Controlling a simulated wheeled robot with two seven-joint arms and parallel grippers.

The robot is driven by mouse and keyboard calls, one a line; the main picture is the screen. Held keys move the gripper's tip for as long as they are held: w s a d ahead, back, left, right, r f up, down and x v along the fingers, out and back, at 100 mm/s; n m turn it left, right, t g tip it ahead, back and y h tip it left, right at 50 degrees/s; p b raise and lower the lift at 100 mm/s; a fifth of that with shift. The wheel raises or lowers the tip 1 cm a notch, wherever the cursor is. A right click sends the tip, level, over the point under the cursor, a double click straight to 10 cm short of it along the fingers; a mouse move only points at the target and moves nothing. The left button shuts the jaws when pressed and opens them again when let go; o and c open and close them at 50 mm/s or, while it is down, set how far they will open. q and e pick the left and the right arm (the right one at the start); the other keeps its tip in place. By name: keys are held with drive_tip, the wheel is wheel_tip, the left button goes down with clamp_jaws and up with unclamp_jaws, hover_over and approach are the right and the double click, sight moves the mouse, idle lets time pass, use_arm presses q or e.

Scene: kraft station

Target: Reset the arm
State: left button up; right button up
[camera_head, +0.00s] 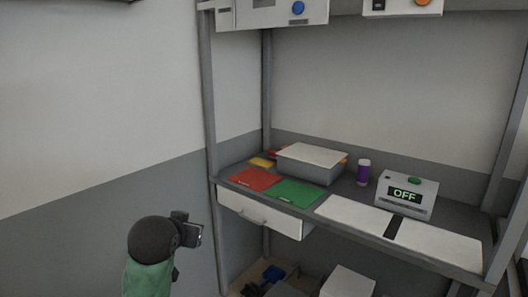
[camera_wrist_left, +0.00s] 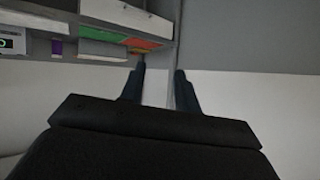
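My left arm comes in from the bottom left of the head view, with a green sleeve-like link and a dark round wrist. Its gripper (camera_head: 190,232) is in the air to the left of the workstation, apart from the shelf and drawer. In the left wrist view the two dark fingers (camera_wrist_left: 161,76) stand apart with nothing between them, so it is open and empty. My right arm and gripper are in neither view.
The workstation shelf holds a red mat (camera_head: 255,179), green mat (camera_head: 293,193), grey lidded box (camera_head: 311,166), purple bottle (camera_head: 363,172) and an "OFF" device (camera_head: 406,195). A white drawer (camera_head: 262,213) juts out below. Open space lies left of the frame post (camera_head: 207,110).

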use_arm(q)
drive_tip(key=s+d+f+g, duration=0.1)
drive_tip(key=s+f+g, duration=0.1)
drive_tip(key=s+f, duration=0.55)
drive_tip(key=s+d+f+g, duration=0.15)
drive_tip(key=s+f, duration=0.25)
drive_tip(key=f, duration=0.6)
drive_tip(key=s+f+g, duration=0.2)
drive_tip(key=s+f, duration=0.4)
drive_tip(key=f, duration=0.2)
drive_tip(key=s+f+g, duration=0.2)
drive_tip(key=s+f, duration=0.5)
drive_tip(key=s, duration=0.3)
drive_tip(key=s+f+g, duration=0.3)
drive_tip(key=s+f, duration=0.4)
drive_tip(key=s, duration=0.2)
drive_tip(key=shift+s+d+h, duration=0.3)
drive_tip(key=shift+s, duration=0.05)
drive_tip(key=shift+s+a, duration=0.1)
drive_tip(key=shift+a, duration=0.05)
